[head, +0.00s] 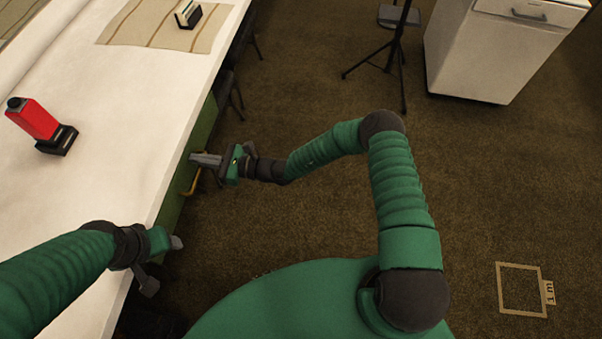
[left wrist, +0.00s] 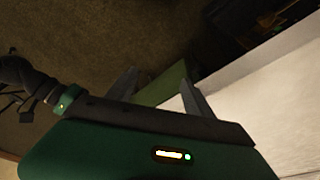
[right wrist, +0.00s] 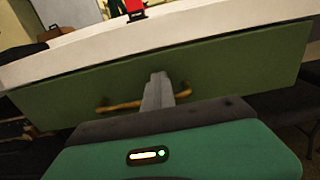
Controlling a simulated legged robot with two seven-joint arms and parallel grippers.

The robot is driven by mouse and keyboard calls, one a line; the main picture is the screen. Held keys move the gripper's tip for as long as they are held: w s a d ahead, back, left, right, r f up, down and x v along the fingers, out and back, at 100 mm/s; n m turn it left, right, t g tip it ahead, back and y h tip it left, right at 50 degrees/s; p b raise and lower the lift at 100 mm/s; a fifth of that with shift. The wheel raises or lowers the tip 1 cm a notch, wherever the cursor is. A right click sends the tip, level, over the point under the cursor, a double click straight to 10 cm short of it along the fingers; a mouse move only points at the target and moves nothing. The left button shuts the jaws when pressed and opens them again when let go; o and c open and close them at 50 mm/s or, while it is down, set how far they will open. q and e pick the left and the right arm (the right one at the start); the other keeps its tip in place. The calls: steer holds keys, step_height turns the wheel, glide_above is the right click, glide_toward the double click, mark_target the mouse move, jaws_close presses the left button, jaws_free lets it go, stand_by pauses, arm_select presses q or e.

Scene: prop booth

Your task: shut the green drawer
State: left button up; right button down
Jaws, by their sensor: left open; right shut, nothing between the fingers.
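The green drawer (head: 203,130) is under the edge of the white table; its front fills the middle of the right wrist view (right wrist: 230,65). A brass bar handle (right wrist: 118,107) runs across the front. My right gripper (head: 194,159) is shut and empty, its fingertips at the drawer front by the handle; I cannot tell whether they touch. The fingers hide part of the handle. My left gripper (head: 162,264) is open and empty beside the table's near edge. A green panel (left wrist: 165,85) shows beyond its fingers in the left wrist view. How far the drawer stands out is unclear.
The white table (head: 110,130) carries a red object on a black base (head: 35,120), a striped mat (head: 140,30) and a small black-and-white item (head: 188,14). A tripod stand (head: 390,50) and white cabinet (head: 480,50) stand on the brown floor.

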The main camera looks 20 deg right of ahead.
mark_target(186, 156)
steer(key=x, duration=0.3)
steer(key=shift+w+a, duration=0.1)
steer(key=shift+a, duration=0.2)
steer(key=shift+w, duration=0.15)
steer(key=shift+r, duration=0.2)
steer(key=shift+a+r, duration=0.1)
